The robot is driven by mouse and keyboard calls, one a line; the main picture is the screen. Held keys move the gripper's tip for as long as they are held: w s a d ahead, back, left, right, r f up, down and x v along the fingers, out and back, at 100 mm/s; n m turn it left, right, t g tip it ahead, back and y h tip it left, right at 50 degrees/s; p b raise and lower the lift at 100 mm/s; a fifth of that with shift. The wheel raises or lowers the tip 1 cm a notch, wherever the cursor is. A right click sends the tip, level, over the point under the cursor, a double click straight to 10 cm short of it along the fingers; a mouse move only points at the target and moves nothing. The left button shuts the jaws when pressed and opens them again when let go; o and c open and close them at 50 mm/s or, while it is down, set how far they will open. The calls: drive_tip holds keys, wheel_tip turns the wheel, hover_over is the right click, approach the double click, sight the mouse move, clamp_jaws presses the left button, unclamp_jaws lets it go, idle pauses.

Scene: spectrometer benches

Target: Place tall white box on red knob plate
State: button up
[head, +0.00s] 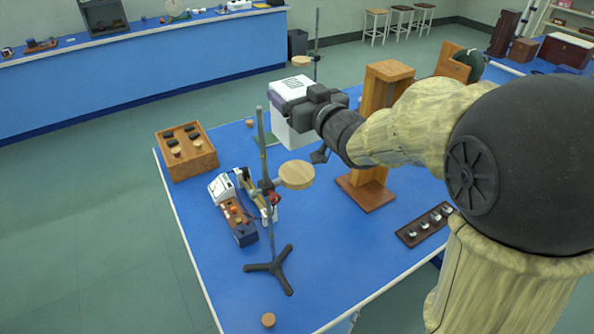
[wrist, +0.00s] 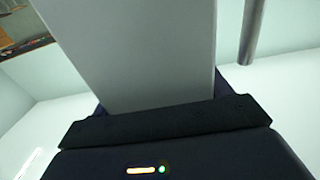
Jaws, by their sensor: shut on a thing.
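The tall white box (head: 290,128) is held upright above the blue bench, with dark marks on its top face. My gripper (head: 312,106) is shut on it from the right. In the wrist view the box (wrist: 130,50) fills the upper middle, rising behind the dark gripper body (wrist: 165,122); the fingertips are not clear there. The round wooden plate (head: 297,174) sits on a rod stand, with a red knob (head: 274,197) beside it at the rod. The plate is bare. In the head view, the box appears above and behind it, apart from it.
The stand's rod (head: 263,150) rises just left of the box. A wooden box (head: 187,165) and instruments (head: 235,205) lie to the left. A wooden frame (head: 369,185) stands to the right, near my arm. A second stand with a plate (head: 301,62) is behind. The front bench is mostly clear.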

wheel_tip(320, 180, down, 6)
drive_tip(key=shift+w+r+p, duration=0.1)
drive_tip(key=shift+r+p, duration=0.05)
drive_tip(key=shift+p, duration=0.5)
drive_tip(key=shift+f+p, duration=0.45)
drive_tip(key=shift+f, duration=1.6)
drive_tip(key=shift+f, duration=0.15)
drive_tip(key=o, duration=1.4)
drive_tip(key=shift+o, duration=0.2)
